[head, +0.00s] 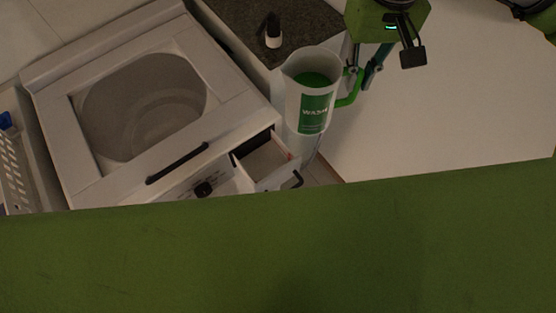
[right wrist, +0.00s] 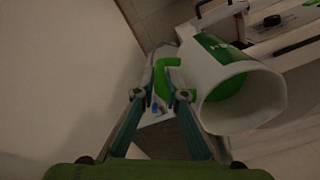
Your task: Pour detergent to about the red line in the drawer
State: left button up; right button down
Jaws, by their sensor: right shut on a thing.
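A white detergent jug (head: 306,88) with a green WASH label and green handle shows in the head view, with green liquid visible inside its open top. My right gripper (head: 357,82) is shut on the jug's handle. The jug looks close to upright, just beyond the open drawer (head: 262,160) at the washer's front corner. A small red mark (head: 290,157) shows on the drawer's inner right side; its lower interior is hidden. In the right wrist view my right gripper (right wrist: 168,97) holds the handle, and the jug's mouth (right wrist: 245,97) faces right. My left gripper is not in view.
The white washing machine (head: 55,105) has a lid window, a black bar handle (head: 177,162) and a dark knob (head: 203,188). A small black and white bottle (head: 272,38) stands on a dark speckled surface (head: 235,18). A perforated white basket (head: 12,175) is at left.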

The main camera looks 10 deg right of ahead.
aim_at(270, 166)
jog(key=u, duration=1.4)
jog(key=k+l+u, duration=0.45)
jog(key=k+u, duration=0.2)
jog(key=k+l, duration=0.25)
jog(key=k, duration=0.25)
